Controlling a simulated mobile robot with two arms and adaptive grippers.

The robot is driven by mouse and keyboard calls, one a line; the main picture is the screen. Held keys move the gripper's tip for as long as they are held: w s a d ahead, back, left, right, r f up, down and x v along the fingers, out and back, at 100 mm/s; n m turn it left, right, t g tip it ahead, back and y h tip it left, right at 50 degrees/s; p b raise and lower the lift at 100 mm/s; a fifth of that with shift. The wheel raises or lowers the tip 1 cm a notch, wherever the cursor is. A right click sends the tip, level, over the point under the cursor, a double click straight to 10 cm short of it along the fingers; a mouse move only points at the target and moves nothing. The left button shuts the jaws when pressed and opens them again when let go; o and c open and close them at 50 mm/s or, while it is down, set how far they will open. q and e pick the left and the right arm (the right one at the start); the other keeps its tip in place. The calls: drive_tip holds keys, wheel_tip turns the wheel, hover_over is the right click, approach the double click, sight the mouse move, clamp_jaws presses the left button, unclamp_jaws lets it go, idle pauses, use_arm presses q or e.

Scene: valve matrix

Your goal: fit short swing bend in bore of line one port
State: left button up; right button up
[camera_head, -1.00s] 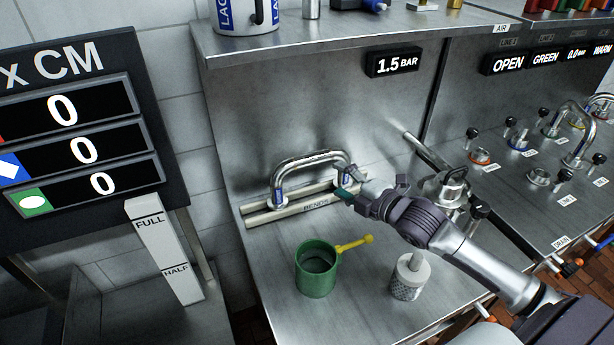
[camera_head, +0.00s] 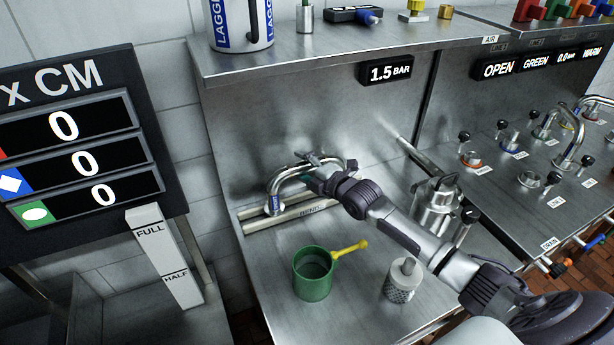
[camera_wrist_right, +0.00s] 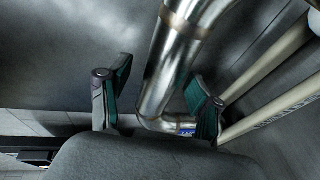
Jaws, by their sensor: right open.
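A polished U-shaped bend (camera_head: 279,185) stands in the pale rack marked BENDS (camera_head: 288,217) at the back of the left bench. My right gripper (camera_head: 314,168) is open at the top of the bend and hides part of it. In the right wrist view the bend's pipe (camera_wrist_right: 172,65) runs between the two spread green-padded fingers of the gripper (camera_wrist_right: 158,92), with a gap at the left finger; contact at the right finger is unclear. An open round port (camera_head: 530,179) sits on the right bench; its label is too small to read surely. My left gripper is not in view.
A green cup with a yellow handle (camera_head: 313,274) and a knurled grey-white container (camera_head: 403,281) stand on the bench in front. A metal clamp-like fitting (camera_head: 437,197) stands to the right. Curved pipes (camera_head: 567,140) and black-knobbed valves crowd the right bench.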

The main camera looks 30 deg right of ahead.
drive_tip(key=shift+w, duration=0.25)
drive_tip(key=shift+s, duration=0.15)
drive_tip(key=shift+c, duration=1.1)
clamp_jaws()
drive_tip(key=shift+r, duration=0.1)
